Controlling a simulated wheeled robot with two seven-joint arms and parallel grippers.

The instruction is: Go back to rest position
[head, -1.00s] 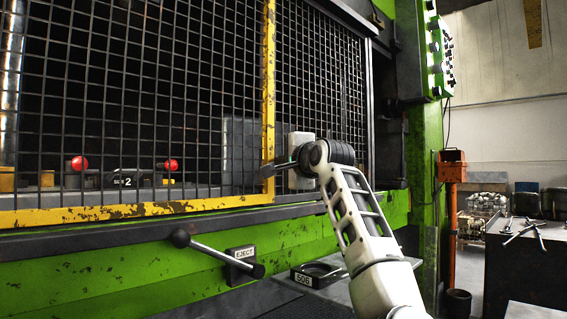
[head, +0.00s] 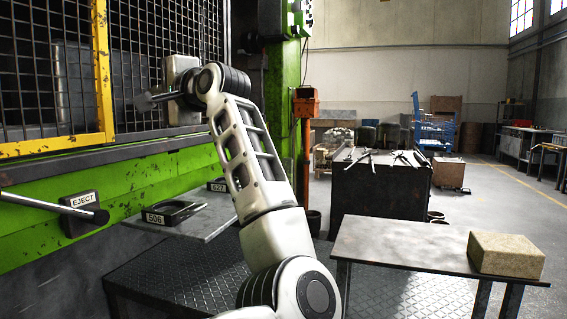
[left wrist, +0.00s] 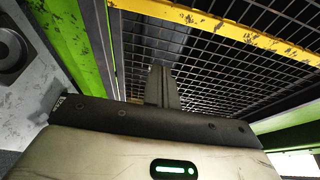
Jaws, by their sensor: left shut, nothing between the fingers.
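My left gripper (head: 150,99) is in front of the press's mesh guard, just to the right of the guard's yellow post (head: 103,70) in the head view. The white arm rises to it from the lower middle. Its fingers are together with nothing between them; they also show closed in the left wrist view (left wrist: 162,86), against the dark mesh. I cannot tell how far the fingertips are from the mesh. My right gripper is in neither view.
The EJECT lever (head: 60,207) sticks out from the green press. A shelf (head: 215,219) below holds the dark pieces marked 506 (head: 168,213) and 627 (head: 217,184). A grey table (head: 400,248) with a tan block (head: 505,254) stands right.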

